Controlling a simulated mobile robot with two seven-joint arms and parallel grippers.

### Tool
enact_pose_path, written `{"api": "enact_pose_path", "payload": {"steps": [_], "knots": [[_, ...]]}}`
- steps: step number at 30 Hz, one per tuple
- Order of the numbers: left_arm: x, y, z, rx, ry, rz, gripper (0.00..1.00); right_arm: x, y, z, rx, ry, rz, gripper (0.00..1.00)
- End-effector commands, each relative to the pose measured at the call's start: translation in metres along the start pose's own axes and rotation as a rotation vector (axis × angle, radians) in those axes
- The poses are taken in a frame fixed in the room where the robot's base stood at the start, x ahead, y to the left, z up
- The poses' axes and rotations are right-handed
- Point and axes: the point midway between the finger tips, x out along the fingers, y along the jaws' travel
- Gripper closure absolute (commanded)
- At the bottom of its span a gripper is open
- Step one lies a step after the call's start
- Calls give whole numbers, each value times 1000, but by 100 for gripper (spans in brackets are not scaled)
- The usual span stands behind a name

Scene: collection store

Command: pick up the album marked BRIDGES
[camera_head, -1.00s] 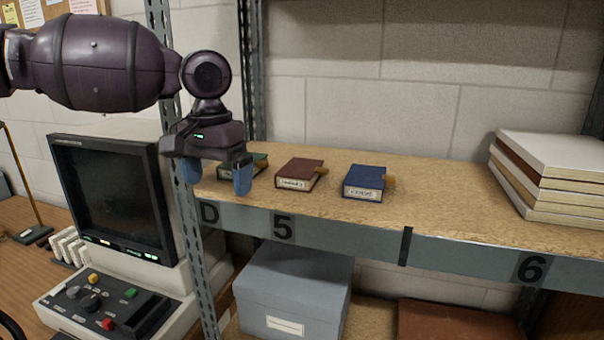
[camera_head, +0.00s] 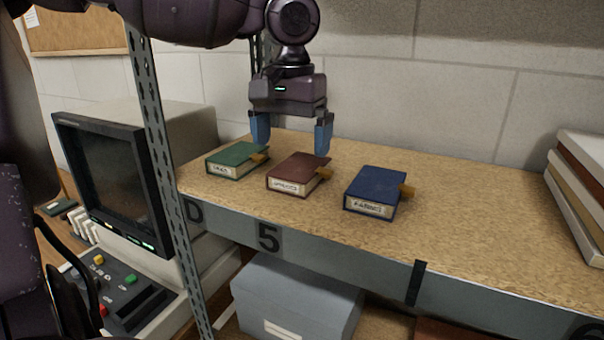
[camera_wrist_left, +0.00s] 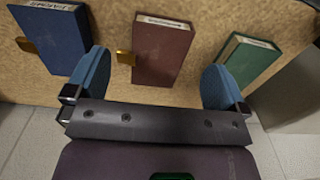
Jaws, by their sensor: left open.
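Three small albums lie in a row on the shelf: a green one (camera_head: 237,160), a maroon one (camera_head: 296,173) and a blue one (camera_head: 376,190). Each has a pale spine label, too blurred for me to say surely which reads BRIDGES. My left gripper (camera_head: 292,146) is open and empty, pointing down above and behind the maroon album. In the left wrist view the maroon album (camera_wrist_left: 162,50) shows between the two blue fingers (camera_wrist_left: 155,82), with the blue album (camera_wrist_left: 52,38) to the left and the green one (camera_wrist_left: 245,62) to the right. My right gripper is out of view.
The shelf board (camera_head: 470,220) is clear between the blue album and a stack of large books (camera_head: 580,190) at the right. A shelf upright (camera_head: 160,150) stands left of the albums. A grey box (camera_head: 295,300) sits below, and a monitor (camera_head: 110,180) stands at the left.

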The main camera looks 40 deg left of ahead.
Motion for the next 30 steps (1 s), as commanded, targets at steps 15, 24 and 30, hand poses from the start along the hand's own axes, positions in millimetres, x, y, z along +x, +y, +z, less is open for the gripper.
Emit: {"api": "enact_pose_path", "payload": {"steps": [15,24,30], "knots": [[51,-5,-4,0,-2,-1,0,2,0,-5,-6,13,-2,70],[70,-4,-4,1,1,0,0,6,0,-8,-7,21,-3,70],[70,-4,-4,1,1,0,6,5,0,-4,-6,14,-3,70]]}}
